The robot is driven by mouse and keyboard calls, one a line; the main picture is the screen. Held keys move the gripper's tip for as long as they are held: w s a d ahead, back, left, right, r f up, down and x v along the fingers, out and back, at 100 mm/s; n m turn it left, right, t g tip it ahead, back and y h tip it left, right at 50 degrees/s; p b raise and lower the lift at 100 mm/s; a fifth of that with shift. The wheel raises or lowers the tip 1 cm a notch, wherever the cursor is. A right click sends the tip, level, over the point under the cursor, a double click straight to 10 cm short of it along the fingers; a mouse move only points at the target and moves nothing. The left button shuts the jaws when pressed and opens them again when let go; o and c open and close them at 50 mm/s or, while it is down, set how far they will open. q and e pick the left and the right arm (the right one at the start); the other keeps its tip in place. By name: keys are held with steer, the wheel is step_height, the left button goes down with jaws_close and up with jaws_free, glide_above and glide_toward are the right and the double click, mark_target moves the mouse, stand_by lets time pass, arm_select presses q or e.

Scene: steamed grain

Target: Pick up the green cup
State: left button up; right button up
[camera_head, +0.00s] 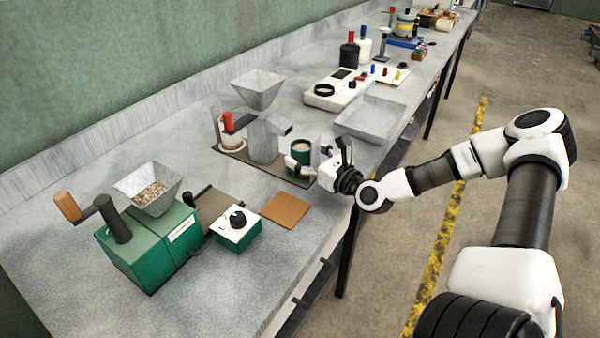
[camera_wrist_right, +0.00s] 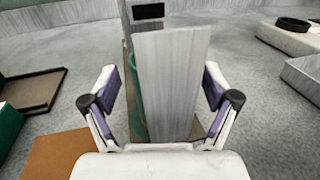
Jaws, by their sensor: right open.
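The green cup (camera_head: 301,148), dark green with pale contents, stands on a dark tray (camera_head: 238,156) in the head view. In the right wrist view only a green strip of it (camera_wrist_right: 136,100) shows at the left edge of a tall grey panel (camera_wrist_right: 172,80), which hides the rest. My right gripper (camera_head: 309,158) is at the cup's near side, with its fingers spread. In the right wrist view my right gripper (camera_wrist_right: 159,86) has a finger on each side of the panel, apart from it. I cannot tell whether any finger touches the cup. My left gripper is not in view.
A grey metal block (camera_head: 265,140) and a red-topped item (camera_head: 229,123) share the tray. A green grinder (camera_head: 150,243) stands front left. A brown mat (camera_head: 286,208) lies nearby. A shallow grey tray (camera_head: 370,119) sits behind my right gripper.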

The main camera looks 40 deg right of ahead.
steer(key=shift+w+f, duration=0.1)
steer(key=shift+w, duration=0.25)
steer(key=shift+r, duration=0.25)
jaws_close()
steer(key=shift+r, duration=0.1)
step_height(320, 180, up, 18)
steer(key=p, duration=1.4)
